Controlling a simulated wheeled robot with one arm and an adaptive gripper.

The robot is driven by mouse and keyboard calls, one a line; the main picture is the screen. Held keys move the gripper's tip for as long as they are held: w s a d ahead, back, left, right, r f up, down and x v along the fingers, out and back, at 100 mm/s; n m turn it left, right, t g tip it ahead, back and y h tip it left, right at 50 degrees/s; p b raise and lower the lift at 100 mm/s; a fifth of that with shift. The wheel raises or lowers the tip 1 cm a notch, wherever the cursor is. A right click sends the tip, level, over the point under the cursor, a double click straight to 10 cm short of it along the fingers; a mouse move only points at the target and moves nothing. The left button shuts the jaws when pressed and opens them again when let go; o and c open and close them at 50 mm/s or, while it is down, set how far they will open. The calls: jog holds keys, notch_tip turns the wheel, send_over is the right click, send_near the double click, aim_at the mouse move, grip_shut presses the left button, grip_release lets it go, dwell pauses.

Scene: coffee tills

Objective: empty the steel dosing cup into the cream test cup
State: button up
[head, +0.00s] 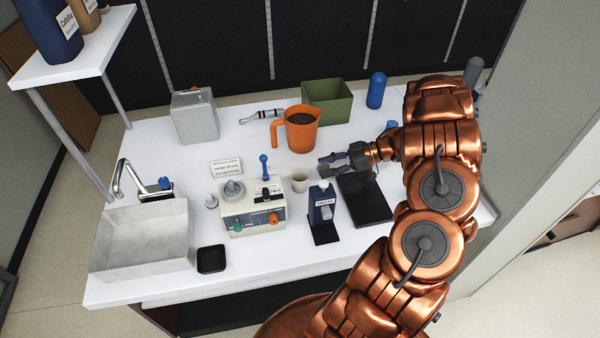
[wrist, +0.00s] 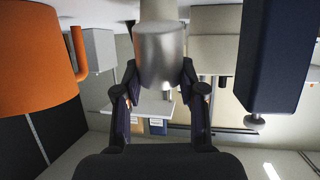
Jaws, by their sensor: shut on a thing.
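The cream test cup (head: 300,181) stands upright on the white counter, between the grinder-like machine and a blue dispenser. My gripper (head: 325,167) reaches in from the right, just above and right of it. In the wrist view my gripper (wrist: 158,88) is shut on the steel dosing cup (wrist: 160,58). That view is upside down, with the shelf bottles hanging inverted, so my wrist is rolled over. A pale cup-like shape (wrist: 158,10), likely the cream cup, lies just beyond the steel cup's end. The inside of both cups and any contents falling are hidden.
An orange jug (head: 298,133) with dark contents stands behind. The blue dispenser (head: 318,202) is close in front of my gripper. A black flat pad (head: 363,202) lies under my arm. The dosing machine (head: 252,208) and a sink (head: 140,240) are left.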

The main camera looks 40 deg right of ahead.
jog(key=shift+w+a+r+h+p, duration=0.25)
jog(key=shift+a+r+h+p, duration=0.05)
jog(key=shift+r+h+p, duration=0.1)
jog(key=shift+w+a+r+g+h, duration=0.25)
jog(key=shift+w+a+g+h, duration=0.1)
jog(key=shift+a+g+h, duration=0.25)
jog(key=shift+w+a+r+g+h, duration=0.3)
jog(key=shift+a+g+h, duration=0.15)
jog(key=shift+h, duration=0.3)
jog(key=shift+w+a+r+g+h, duration=0.25)
jog(key=shift+w+a+g+h, duration=0.15)
jog(key=shift+g+h, duration=0.2)
jog(key=shift+a+f+h, duration=0.1)
jog(key=shift+a+h, duration=0.05)
jog(key=shift+h, duration=0.1)
jog(key=shift+f+g+h, duration=0.25)
jog(key=shift+h, duration=0.05)
jog(key=shift+w+a+r+g+h+b, duration=0.2)
jog(key=shift+g+h+b, duration=0.35)
jog(key=shift+h, duration=0.2)
jog(key=shift+w+a+r+g+h+b, duration=0.15)
jog(key=shift+g+h+b, duration=0.35)
jog(key=shift+h, duration=0.25)
dwell(0.8)
jog(key=shift+s, duration=0.1)
jog(key=shift+a+p, duration=0.1)
jog(key=shift+p, duration=0.2)
